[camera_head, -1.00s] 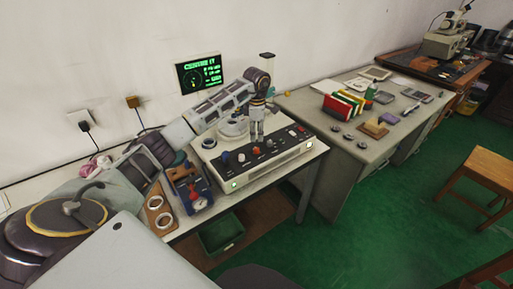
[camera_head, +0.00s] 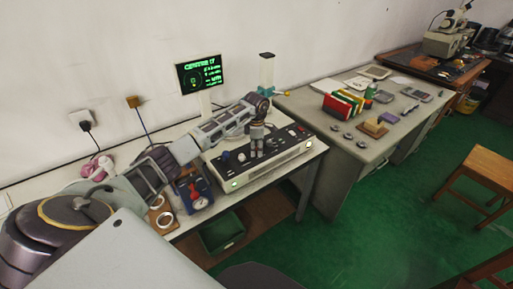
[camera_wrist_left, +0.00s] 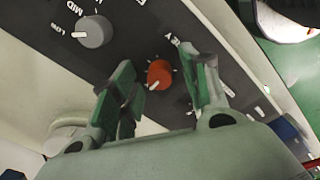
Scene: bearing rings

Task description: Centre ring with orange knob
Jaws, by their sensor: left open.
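The orange knob (camera_wrist_left: 160,73) sits on the dark panel of the control box (camera_head: 240,180). In the left wrist view it lies between my fingers, with gaps on both sides. My left gripper (camera_head: 257,155) is open, pointing down at the panel; it also shows in the left wrist view (camera_wrist_left: 163,85). In the head view the gripper covers the orange knob. The ring on the box's round mount is hidden behind my left arm in the head view. A screen (camera_head: 199,75) behind reads "CENTRE IT" with a circular display. My right gripper is not in view.
A grey knob (camera_wrist_left: 94,31) marked LOW and MID is beside the orange one. A brown board (camera_head: 160,217) with white rings and a blue device (camera_head: 194,193) stand left of the box. A green bin (camera_head: 222,233) is below. A second desk (camera_head: 340,158) stands right.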

